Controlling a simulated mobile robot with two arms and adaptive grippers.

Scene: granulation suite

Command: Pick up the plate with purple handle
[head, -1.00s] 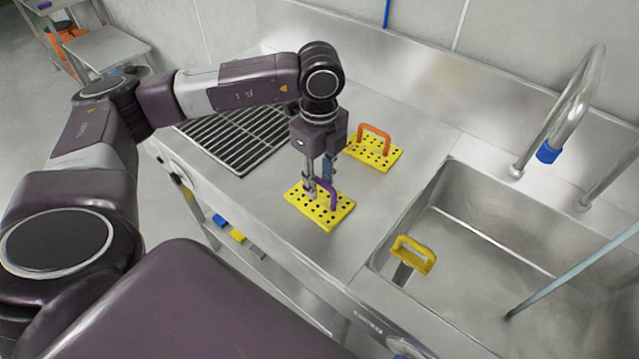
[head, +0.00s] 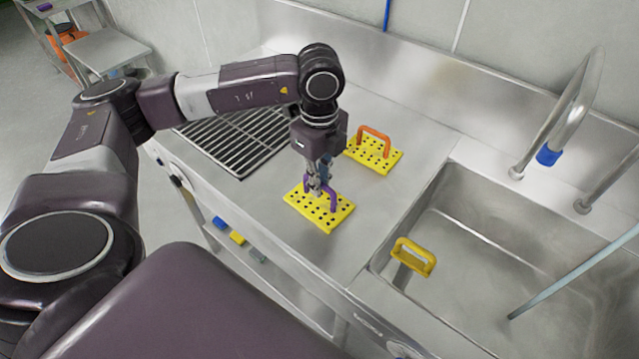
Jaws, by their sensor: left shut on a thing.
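The plate with purple handle (head: 328,219) is a yellow plate with dark holes and a purple arch handle on top. It lies on the steel counter, left of the sink. My left gripper (head: 319,189) points down over it, shut on the purple handle. The fingers hide part of the handle. The plate appears to rest on the counter; I cannot tell if it is lifted at all. My right gripper is not in view.
A similar yellow plate with an orange handle (head: 383,160) lies just behind.

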